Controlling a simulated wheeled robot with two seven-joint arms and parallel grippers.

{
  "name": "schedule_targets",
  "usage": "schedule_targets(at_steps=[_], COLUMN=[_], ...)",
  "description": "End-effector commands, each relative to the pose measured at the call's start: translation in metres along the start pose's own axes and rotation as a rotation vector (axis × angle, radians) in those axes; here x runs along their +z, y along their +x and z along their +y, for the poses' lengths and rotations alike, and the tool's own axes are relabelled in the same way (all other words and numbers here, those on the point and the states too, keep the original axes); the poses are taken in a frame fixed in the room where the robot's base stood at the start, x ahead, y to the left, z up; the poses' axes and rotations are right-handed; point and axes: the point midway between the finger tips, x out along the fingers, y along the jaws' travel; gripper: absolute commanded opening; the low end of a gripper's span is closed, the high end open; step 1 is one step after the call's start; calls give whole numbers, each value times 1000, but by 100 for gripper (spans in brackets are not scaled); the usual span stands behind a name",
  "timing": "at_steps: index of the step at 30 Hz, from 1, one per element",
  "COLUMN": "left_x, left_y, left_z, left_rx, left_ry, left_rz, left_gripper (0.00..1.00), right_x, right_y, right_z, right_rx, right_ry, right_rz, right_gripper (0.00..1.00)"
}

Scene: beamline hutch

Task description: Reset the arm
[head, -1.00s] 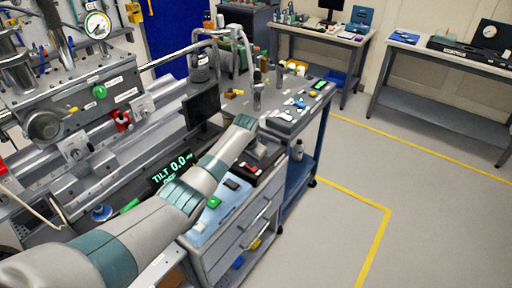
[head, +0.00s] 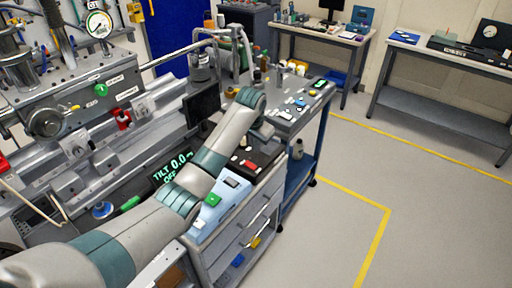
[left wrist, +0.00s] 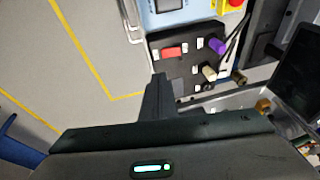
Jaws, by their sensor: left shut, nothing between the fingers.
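My left arm (head: 225,135) reaches in from the lower left of the head view, over the drawer cart beside the machine. Its gripper (head: 263,131) hangs beyond the wrist, above the black tray on the cart, and is partly hidden by the arm. In the left wrist view the gripper fingers (left wrist: 157,88) are together, shut and empty, pointing toward a black panel (left wrist: 190,55) with a red block and a purple-capped item. I see no contact with these items. My right gripper is in neither view.
The machine (head: 75,95) with a gauge and a dark screen (head: 201,106) stands close on the left. A blue cart (head: 300,165) holding small tools stands behind the drawer cart (head: 235,235). Benches (head: 440,110) line the far wall. The grey floor (head: 440,220) at right is clear.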

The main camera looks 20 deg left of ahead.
Motion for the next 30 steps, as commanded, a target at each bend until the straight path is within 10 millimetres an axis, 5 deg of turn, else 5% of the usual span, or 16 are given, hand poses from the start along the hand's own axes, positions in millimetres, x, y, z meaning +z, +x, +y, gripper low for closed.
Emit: schedule_targets(at_steps=[20,26,30], left_x=[2,23,56], left_y=[-4,13,34], left_z=[2,17,39], left_rx=[1,11,27], left_ry=[1,2,1], left_rz=[0,-1,1], left_gripper=[0,0,0], right_x=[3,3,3], right_y=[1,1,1], right_z=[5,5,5], right_rx=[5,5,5], right_ry=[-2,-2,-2], right_rz=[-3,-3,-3], right_gripper=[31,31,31])
